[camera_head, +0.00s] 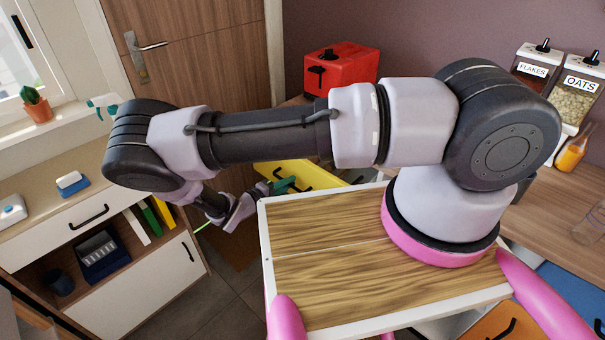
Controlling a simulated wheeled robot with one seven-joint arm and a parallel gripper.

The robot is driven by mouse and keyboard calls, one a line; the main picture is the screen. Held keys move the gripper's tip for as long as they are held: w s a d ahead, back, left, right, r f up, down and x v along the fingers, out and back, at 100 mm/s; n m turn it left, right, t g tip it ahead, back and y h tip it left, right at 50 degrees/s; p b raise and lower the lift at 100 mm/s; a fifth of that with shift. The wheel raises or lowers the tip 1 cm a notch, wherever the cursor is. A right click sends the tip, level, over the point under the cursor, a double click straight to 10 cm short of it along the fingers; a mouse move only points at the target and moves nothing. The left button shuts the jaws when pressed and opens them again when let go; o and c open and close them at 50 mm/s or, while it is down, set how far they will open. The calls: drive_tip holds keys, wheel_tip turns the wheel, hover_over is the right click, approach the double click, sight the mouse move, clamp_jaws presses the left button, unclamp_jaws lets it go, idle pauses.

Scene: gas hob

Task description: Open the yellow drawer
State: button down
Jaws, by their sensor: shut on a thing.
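The yellow drawer (318,175) shows in the middle of the view, below the wooden counter. It is partly hidden behind my arm and my wood-topped base. My gripper (285,185) is at the drawer's front, with its dark green fingers shut on the drawer's black handle. The fingers and most of the handle are small and partly covered here. I cannot tell how far the drawer stands out from the cabinet.
A red toaster (341,70) stands on the counter. Flakes and oats dispensers and an orange bottle (573,150) stand at right. Orange (484,326) and blue drawers are at lower right. A cabinet with shelves (70,228) stands at left, with grey floor between.

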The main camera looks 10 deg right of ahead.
drive_tip(key=f+v, duration=0.2)
drive_tip(key=v, duration=0.9)
drive_tip(key=shift+s+a, duration=0.45)
drive_tip(key=shift+f, duration=0.1)
drive_tip(key=c, duration=1.2)
unclamp_jaws()
drive_tip(key=shift+o, duration=0.2)
drive_tip(key=shift+a, duration=0.1)
drive_tip(key=v, duration=1)
drive_tip(key=shift+s+a, duration=0.25)
